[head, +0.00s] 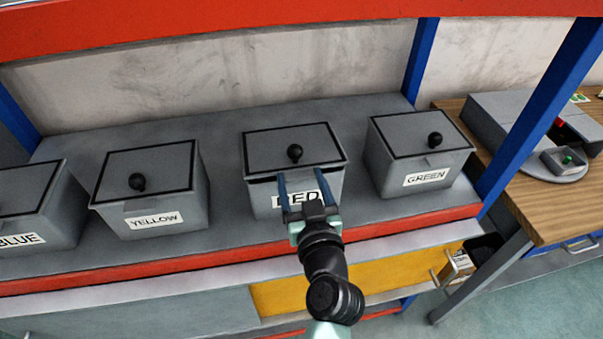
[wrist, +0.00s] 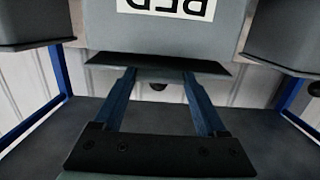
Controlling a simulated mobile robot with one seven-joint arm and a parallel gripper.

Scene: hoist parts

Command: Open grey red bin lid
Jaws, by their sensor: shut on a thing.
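The grey bin labelled RED (head: 262,200) stands on the shelf, third from the left in the head view. Its grey lid (head: 268,149) has a dark border and a black round knob (head: 295,153). A dark gap shows under the lid's front edge, so the lid looks slightly raised there. My gripper (head: 300,173) is at the lid's front edge, its blue fingers on either side of the front tab and shut on it. The wrist view shows the bin upside down, with the fingers (wrist: 159,75) reaching the lid edge. The fingers' contact with the tab is partly hidden.
Similar closed bins stand beside it: YELLOW (head: 150,195) and BLUE (head: 38,215) to the left, GREEN (head: 420,160) to the right. A red beam (head: 200,25) crosses above, and a blue post (head: 540,110) stands right. A wooden bench (head: 540,215) is at far right.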

